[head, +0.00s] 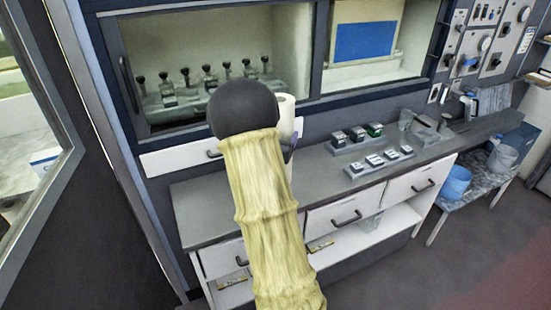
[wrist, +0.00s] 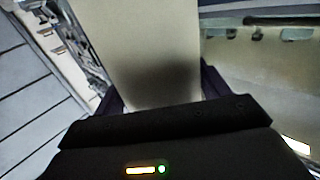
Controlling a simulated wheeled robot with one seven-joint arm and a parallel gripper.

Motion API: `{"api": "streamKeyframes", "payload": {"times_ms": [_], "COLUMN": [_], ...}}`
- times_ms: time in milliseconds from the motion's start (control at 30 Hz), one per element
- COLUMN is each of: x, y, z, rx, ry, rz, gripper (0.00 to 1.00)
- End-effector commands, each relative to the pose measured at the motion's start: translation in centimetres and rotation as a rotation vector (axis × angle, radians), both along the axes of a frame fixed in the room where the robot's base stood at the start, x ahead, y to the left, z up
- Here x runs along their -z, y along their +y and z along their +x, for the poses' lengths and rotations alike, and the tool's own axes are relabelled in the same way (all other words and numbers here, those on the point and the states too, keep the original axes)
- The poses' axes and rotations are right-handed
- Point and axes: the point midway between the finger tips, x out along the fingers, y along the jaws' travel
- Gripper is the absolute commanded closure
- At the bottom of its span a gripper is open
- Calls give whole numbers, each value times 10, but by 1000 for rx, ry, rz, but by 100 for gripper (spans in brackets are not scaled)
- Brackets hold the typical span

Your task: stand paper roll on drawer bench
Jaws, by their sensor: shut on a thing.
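The paper roll (head: 287,110) is a white upright cylinder, partly hidden behind my arm in the head view. In the wrist view the roll (wrist: 150,50) fills the middle, with a dark shadow low on it. My gripper (wrist: 155,98) is shut on the roll, with a dark finger on each side of it. The drawer bench (head: 225,205) has a grey top, white drawers with dark handles and a low open shelf. The roll shows over or in front of the bench top; I cannot tell whether its base touches it.
Two trays of small blocks (head: 380,162) sit on the bench's right half, with a clear container (head: 407,118) behind. A dark-framed cabinet (head: 140,135) rises behind the bench. The bench top's left part is bare.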

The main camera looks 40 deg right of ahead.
Motion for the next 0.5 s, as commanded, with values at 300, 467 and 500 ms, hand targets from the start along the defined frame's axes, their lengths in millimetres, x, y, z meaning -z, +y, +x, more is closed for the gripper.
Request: {"api": "streamKeyframes", "payload": {"times_ms": [300, 467, 500], "x": [17, 17, 18], "y": [0, 0, 0], "z": [1, 1, 1], "rx": [0, 0, 0], "ry": [-6, -6, -5], "rz": [-3, -3, -4], "gripper": [74, 74, 74]}}
